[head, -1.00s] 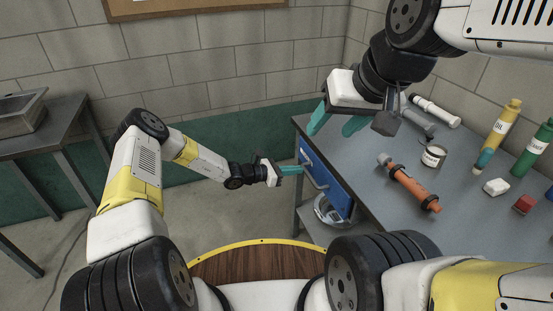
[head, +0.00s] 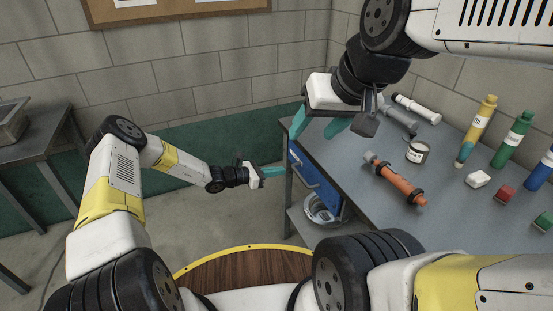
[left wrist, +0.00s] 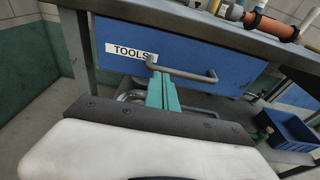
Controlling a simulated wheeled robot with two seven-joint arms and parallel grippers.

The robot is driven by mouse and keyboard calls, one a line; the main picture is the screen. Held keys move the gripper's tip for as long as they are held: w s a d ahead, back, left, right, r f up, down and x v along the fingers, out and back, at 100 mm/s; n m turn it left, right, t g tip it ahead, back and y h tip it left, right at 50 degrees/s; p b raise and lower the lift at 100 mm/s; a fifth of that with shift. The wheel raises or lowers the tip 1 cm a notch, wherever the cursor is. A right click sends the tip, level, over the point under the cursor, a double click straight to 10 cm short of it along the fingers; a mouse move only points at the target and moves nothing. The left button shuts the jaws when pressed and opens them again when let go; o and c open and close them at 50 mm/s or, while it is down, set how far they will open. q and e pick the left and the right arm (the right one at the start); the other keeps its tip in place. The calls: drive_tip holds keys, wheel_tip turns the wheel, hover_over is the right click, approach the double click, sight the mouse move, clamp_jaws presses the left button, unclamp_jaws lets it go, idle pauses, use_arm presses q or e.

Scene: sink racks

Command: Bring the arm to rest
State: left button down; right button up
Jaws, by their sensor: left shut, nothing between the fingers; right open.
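My left gripper (head: 270,171) is shut and empty, its teal fingers pressed together beside the front of the workbench. In the left wrist view its fingertips (left wrist: 161,92) show in front of the blue drawer labelled TOOLS (left wrist: 200,62), overlapping its grey handle (left wrist: 182,70); I cannot tell whether they touch. The drawer (head: 316,180) looks closed in the head view.
On the bench are an orange cylinder (head: 396,182), a can (head: 417,152), grey and white tubes, bottles (head: 478,130) and small blocks (head: 478,179). A lower shelf holds a metal item (head: 318,212) and a blue bin (left wrist: 290,130). Open floor lies left of the bench.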

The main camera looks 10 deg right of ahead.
use_arm(q)
drive_tip(key=v, duration=1)
drive_tip(key=s+a+r+m+g+y, duration=0.1)
drive_tip(key=s+a+r+m+y, duration=0.15)
drive_tip(key=s+r+m, duration=0.4)
drive_tip(key=s+a+r+m+g+y, duration=0.1)
drive_tip(key=s+a+r+m+y, duration=0.15)
drive_tip(key=r, duration=0.75)
drive_tip(key=s+a+r+m+g+y, duration=0.1)
drive_tip(key=s+a+r+m+y, duration=0.15)
drive_tip(key=s+r+m, duration=0.45)
drive_tip(key=s+a+r+m+t+y, duration=0.5)
drive_tip(key=s+a+r, duration=0.5)
drive_tip(key=s+r, duration=0.3)
drive_tip(key=shift+s+r+m, duration=0.15)
drive_tip(key=shift+s+m, duration=0.25)
drive_tip(key=shift+s, duration=0.7)
